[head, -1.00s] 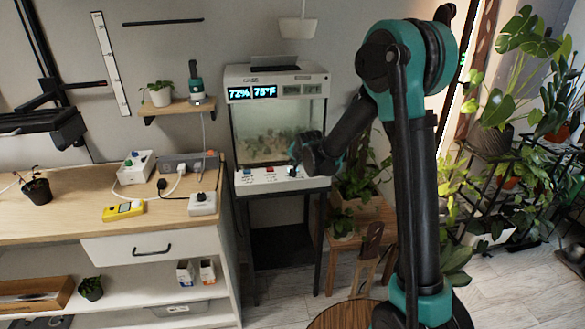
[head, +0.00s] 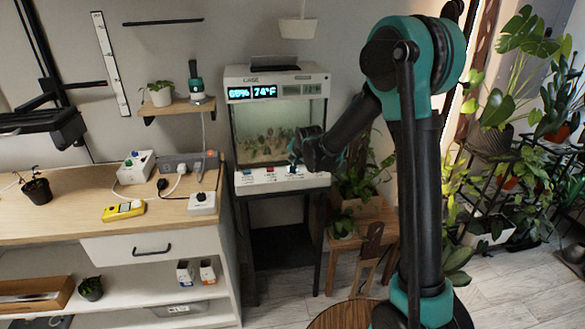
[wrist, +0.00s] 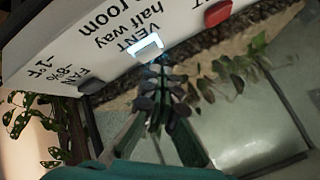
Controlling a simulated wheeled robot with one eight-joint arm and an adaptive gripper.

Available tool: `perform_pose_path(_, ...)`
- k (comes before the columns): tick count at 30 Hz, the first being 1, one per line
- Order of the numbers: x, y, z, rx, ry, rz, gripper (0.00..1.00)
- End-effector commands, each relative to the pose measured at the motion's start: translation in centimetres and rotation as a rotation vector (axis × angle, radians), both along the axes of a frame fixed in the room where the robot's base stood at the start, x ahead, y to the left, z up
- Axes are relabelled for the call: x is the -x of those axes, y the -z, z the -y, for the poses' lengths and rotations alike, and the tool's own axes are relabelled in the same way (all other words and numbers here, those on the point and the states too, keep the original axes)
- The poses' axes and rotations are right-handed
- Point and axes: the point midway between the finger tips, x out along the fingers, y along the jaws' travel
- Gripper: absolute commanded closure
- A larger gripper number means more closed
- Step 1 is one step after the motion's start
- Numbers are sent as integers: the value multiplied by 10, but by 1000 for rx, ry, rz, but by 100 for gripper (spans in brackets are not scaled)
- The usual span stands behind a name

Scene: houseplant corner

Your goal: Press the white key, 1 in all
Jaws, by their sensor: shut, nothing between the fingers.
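The white key (wrist: 145,45) sits on the pale key panel (wrist: 60,45) in the wrist view, beside the printed words "VENT half way" and "room". My gripper (wrist: 157,68) is shut and empty, its fingertips right at the key's edge; I cannot tell whether they touch it. In the head view my gripper (head: 293,165) hangs at the right part of the panel (head: 255,181) and hides the key there.
A red key (wrist: 217,13) and a dark key (wrist: 90,87) marked FAN flank the white one. The glass case (head: 262,130) rises behind the panel. A wooden bench (head: 70,215) with a yellow meter (head: 123,211) stands left; potted plants (head: 360,185) crowd the right.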

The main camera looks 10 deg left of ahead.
Motion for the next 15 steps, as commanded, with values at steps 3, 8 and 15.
perform_pose_path(3,0,0,0,0,0,0,100)
perform_pose_path(8,0,-7,0,0,0,0,100)
perform_pose_path(15,0,-29,0,0,0,0,100)
